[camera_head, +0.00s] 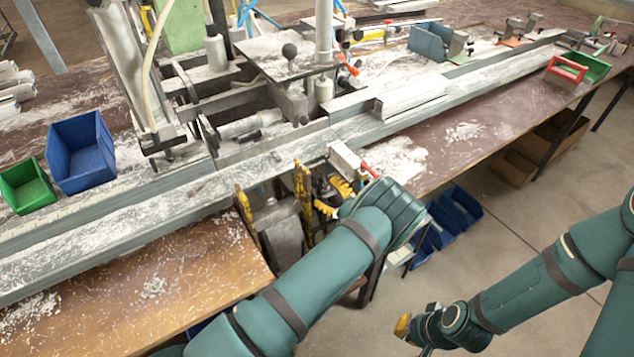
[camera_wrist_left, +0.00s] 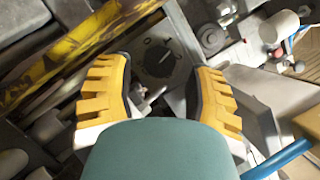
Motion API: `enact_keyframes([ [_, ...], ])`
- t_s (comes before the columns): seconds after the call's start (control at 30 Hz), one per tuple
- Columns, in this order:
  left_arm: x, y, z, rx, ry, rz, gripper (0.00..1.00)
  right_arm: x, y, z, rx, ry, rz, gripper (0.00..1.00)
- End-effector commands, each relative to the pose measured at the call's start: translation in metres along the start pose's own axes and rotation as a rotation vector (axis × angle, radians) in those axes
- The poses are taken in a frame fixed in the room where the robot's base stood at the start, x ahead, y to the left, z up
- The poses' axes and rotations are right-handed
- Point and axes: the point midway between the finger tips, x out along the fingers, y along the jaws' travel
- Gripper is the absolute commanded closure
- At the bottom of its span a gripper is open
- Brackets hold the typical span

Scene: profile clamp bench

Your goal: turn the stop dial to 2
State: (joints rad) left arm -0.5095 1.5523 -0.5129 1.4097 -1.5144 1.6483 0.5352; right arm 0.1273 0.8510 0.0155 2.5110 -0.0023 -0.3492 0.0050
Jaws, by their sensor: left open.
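The stop dial (camera_wrist_left: 158,60) is a dark round knob on a grey plate, seen in the left wrist view with small pale marks around it. I cannot read clearly which mark it points to. My left gripper (camera_wrist_left: 161,88) is open, its yellow fingers on either side of the view with the dial beyond and between them; I see no contact. In the head view my left gripper (camera_head: 333,198) is at the bench's front edge, below the metal rail, and the dial cannot be made out there.
The clamp machine (camera_head: 265,75) and long metal rail (camera_head: 290,147) run across the bench. Yellow uprights (camera_head: 303,190) stand close beside my left gripper. A white box (camera_head: 345,158) with a red handle sits just behind it. Blue bins (camera_head: 455,210) are below.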

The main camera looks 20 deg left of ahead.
Motion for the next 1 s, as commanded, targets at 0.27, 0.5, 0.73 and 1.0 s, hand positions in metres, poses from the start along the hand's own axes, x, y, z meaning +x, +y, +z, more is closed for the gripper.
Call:
enact_keyframes([
  [0.27,0.033,0.001,0.0,0.0,0.0,0.002,0.46,0.0,0.0,0.0,0.0,0.0,0.0,1.0],
  [0.5,0.037,0.001,0.0,0.001,0.001,0.001,0.46,0.0,0.0,0.0,0.0,0.0,0.0,1.0],
  [0.73,0.037,0.001,0.0,0.001,0.001,0.001,0.75,0.0,0.0,0.0,0.0,0.0,0.0,1.0],
  [1.0,0.037,0.001,0.0,0.001,0.0,0.001,0.98,0.0,0.0,0.0,0.0,0.0,0.0,1.0],
])
